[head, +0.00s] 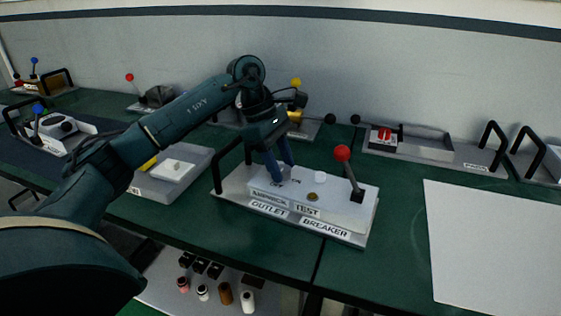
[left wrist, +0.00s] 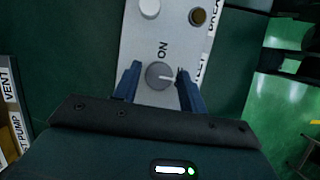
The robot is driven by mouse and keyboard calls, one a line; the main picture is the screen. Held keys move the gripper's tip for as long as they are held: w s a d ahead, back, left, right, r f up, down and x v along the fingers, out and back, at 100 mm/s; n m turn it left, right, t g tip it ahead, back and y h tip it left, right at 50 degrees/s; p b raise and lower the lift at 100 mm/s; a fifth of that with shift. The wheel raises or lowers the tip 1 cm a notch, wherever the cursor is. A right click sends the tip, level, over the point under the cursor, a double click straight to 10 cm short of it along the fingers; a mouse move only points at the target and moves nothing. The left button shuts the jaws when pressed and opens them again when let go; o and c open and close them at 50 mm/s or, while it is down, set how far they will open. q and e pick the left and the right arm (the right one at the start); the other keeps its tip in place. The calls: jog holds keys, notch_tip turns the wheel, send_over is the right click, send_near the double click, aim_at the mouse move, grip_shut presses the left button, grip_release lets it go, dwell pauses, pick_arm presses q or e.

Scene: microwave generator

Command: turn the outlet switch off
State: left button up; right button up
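The outlet switch is a round grey knob (left wrist: 159,76) with a light pointer line, beside the word ON on a white panel. In the left wrist view the line points right, towards one finger. The panel (head: 345,210), labelled OUTLET, TEST and BREAKER, stands on the green bench in the head view. My left gripper (head: 281,172) is over the panel's left part and hides the knob there. In the left wrist view the gripper (left wrist: 157,86) is open, one finger on each side of the knob, with a gap at the left finger. My right gripper is not in view.
A red-ball lever (head: 343,154) rises from the panel's right end, and a black handle (head: 232,158) stands at its left end. Other units line the bench, including one with a red knob (head: 383,134). A white sheet (head: 495,240) covers the right.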

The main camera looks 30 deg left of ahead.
pick_arm(q)
jog(key=shift+o, duration=0.9)
jog(key=v, duration=1.3)
jog(key=shift+p, duration=0.4)
